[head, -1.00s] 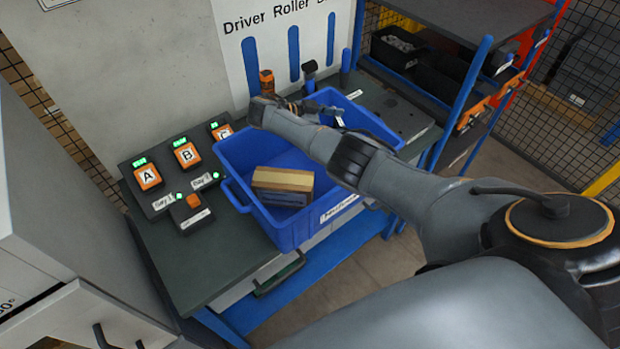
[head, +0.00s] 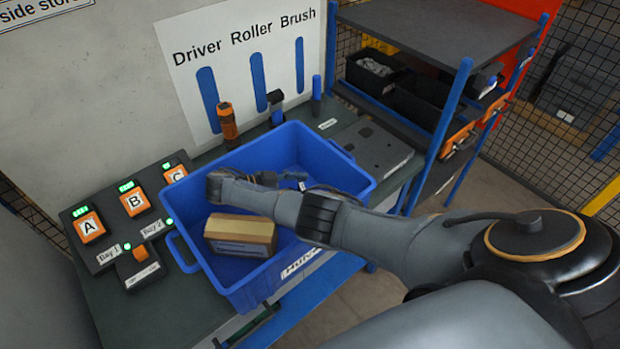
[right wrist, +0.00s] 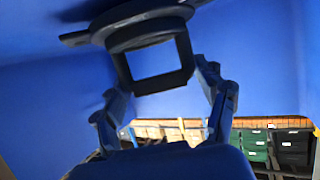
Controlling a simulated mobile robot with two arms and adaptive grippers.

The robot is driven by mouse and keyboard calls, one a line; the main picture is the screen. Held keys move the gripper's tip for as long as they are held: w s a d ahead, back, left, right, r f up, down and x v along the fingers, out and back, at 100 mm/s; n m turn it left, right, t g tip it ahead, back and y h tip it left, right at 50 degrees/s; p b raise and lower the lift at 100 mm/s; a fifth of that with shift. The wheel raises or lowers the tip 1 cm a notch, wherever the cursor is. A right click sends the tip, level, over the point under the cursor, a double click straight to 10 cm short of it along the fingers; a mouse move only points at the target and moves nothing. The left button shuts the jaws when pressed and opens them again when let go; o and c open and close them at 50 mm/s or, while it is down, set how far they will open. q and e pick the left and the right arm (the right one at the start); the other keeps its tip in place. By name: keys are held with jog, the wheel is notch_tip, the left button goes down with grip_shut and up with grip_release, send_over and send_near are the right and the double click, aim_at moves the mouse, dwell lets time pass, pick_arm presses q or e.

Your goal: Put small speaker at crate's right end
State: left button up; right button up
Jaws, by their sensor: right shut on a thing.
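The blue crate (head: 345,158) stands on the workbench, with a tan and grey box (head: 240,236) inside its left part. My right arm reaches over the crate, and my right gripper (head: 292,180) is low inside its right part, partly hidden by my own arm. In the right wrist view the fingers of my right gripper (right wrist: 165,120) are closed on a blue thing, which looks like the small speaker (right wrist: 165,164). Only part of it shows. Whether it touches the crate floor cannot be told. My left gripper is not in view.
Buttons A (head: 90,226), B (head: 135,202) and C (head: 174,174) stand left of the crate. An orange-handled tool (head: 228,124) and other tools stand behind it. A grey flat case (head: 372,150) lies to the right, near a shelf rack (head: 440,40).

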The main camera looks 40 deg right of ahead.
jog(key=shift+d+f, duration=0.2)
jog(key=shift+d, duration=0.2)
jog(key=o, duration=1.2)
jog(key=shift+s+a+r, duration=0.1)
jog(key=shift+a+r, duration=0.05)
jog(key=shift+a, duration=0.25)
jog(key=shift+o, duration=0.9)
jog(key=shift+a+r, duration=0.15)
jog(key=shift+a, duration=0.15)
jog(key=shift+d, duration=0.2)
jog(key=v, duration=0.3)
jog(key=shift+a, duration=0.35)
pick_arm(q)
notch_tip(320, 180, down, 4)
jog(key=b, duration=0.3)
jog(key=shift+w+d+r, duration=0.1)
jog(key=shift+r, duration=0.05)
pick_arm(e)
jog(key=v, duration=0.8)
